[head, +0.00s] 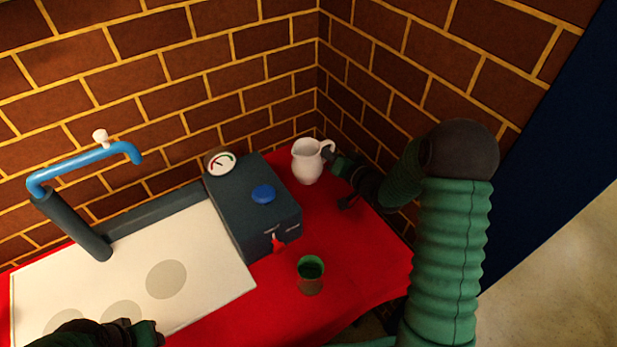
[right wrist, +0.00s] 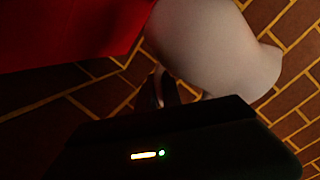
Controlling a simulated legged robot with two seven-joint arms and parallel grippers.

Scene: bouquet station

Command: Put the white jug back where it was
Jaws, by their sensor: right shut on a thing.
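The white jug (head: 307,162) is upright at the back right of the red table, near the corner of the brick walls. Its handle points right, toward my right gripper (head: 336,165). My right gripper is shut on the jug, at the handle side. The white jug (right wrist: 215,45) fills the upper middle of the right wrist view, and the fingers there are mostly dark. Whether its base touches the table is hard to tell. My left gripper (head: 150,333) is at the bottom left over the white board, partly cut off; its fingertips are unclear.
A dark machine (head: 255,205) with a gauge, blue knob and red tap stands left of the jug. A green-lined cup (head: 311,275) stands in front. A white board (head: 200,245) with grey circles and a blue pipe (head: 85,165) are at left. Red cloth (head: 345,235) is bare right of the machine.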

